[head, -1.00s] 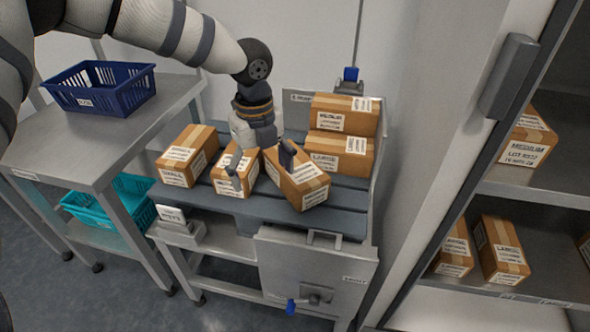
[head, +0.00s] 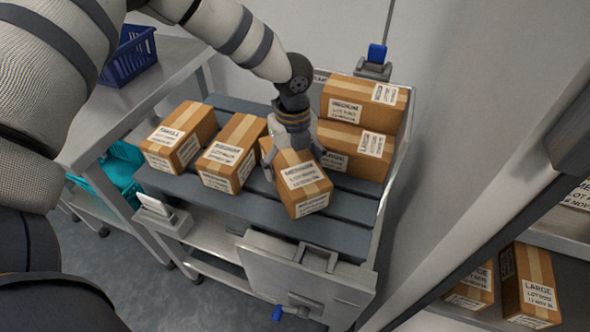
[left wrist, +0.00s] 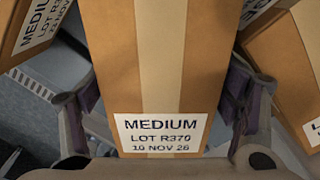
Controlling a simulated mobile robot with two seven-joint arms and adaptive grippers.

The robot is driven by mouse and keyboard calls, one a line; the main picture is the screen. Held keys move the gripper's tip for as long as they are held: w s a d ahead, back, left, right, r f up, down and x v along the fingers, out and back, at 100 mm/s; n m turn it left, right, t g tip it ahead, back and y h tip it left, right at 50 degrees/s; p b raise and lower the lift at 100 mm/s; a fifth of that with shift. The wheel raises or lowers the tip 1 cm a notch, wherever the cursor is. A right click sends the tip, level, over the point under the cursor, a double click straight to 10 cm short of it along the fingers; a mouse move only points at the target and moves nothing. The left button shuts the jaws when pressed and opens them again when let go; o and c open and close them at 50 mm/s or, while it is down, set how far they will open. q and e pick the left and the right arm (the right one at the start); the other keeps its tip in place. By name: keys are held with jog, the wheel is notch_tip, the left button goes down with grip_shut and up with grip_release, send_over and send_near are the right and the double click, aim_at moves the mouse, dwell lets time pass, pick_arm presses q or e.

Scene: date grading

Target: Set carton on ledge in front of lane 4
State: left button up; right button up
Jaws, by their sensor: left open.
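A brown carton labelled MEDIUM (head: 304,190) sits skewed at the front of the dark slatted table. My left gripper (head: 293,160) is over this carton, with its fingers open on either side. In the left wrist view the same carton (left wrist: 165,60) fills the space between the open fingers (left wrist: 158,105), and its label reads MEDIUM, LOT R370. I cannot tell whether the fingers touch it. A SMALL carton (head: 178,137) and another carton (head: 234,152) stand to its left. Two stacked cartons, upper (head: 362,102) and lower (head: 354,151), stand behind. My right gripper is out of view. No lane 4 marking is readable.
The slatted table (head: 345,235) has bare slats at its front right. A grey panel with a handle (head: 315,255) is at its front. A side table with a blue basket (head: 132,56) is at left, a teal crate (head: 118,172) below. Shelved cartons (head: 533,285) are at right.

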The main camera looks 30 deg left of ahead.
pick_arm(q)
notch_tip(320, 180, down, 2)
jog(key=shift+f, duration=0.2)
jog(key=shift+r, duration=0.1)
jog(key=c, duration=1.6)
